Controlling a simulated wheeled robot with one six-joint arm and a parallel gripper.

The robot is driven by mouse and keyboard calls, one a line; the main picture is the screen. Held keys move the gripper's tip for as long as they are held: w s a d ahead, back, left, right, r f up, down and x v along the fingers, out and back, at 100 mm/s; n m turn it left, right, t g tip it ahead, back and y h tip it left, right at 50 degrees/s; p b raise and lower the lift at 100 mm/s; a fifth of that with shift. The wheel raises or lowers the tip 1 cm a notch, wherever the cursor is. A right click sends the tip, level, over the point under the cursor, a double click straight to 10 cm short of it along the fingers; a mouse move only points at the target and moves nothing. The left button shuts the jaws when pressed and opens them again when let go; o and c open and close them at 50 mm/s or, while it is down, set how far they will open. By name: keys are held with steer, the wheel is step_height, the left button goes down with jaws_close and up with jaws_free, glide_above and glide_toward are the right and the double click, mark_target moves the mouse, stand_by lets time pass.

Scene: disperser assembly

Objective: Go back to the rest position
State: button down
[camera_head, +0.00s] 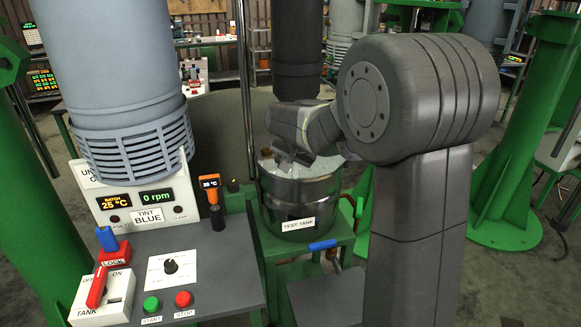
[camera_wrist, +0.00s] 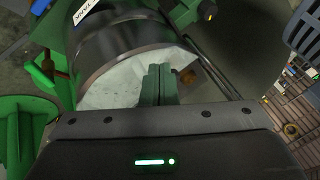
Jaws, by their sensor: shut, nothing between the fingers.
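My gripper (camera_head: 287,154) is over the steel test tank (camera_head: 300,204), near its rim, in the head view. My dark arm covers part of the tank's right side. In the wrist view the shut fingers (camera_wrist: 158,84) stand in front of the tank's pale, whitish contents (camera_wrist: 115,82). The steel tank wall (camera_wrist: 118,40) curves behind them. The fingers are together with nothing between them. Whether the fingertips touch the contents cannot be told.
Left of the tank is a control panel (camera_head: 222,262) with a dial, a green start button (camera_head: 151,304) and a red stop button (camera_head: 184,299). A grey motor housing (camera_head: 112,75) hangs above it. A dark cylinder (camera_head: 297,50) hangs behind the tank. Green columns (camera_head: 520,150) stand right.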

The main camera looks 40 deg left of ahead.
steer(key=s+d+r+b, duration=0.1)
steer(key=s+r, duration=0.3)
steer(key=r, duration=0.2)
steer(key=shift+d+r, duration=0.35)
steer(key=shift+w+f, duration=0.1)
steer(key=shift+f, duration=0.05)
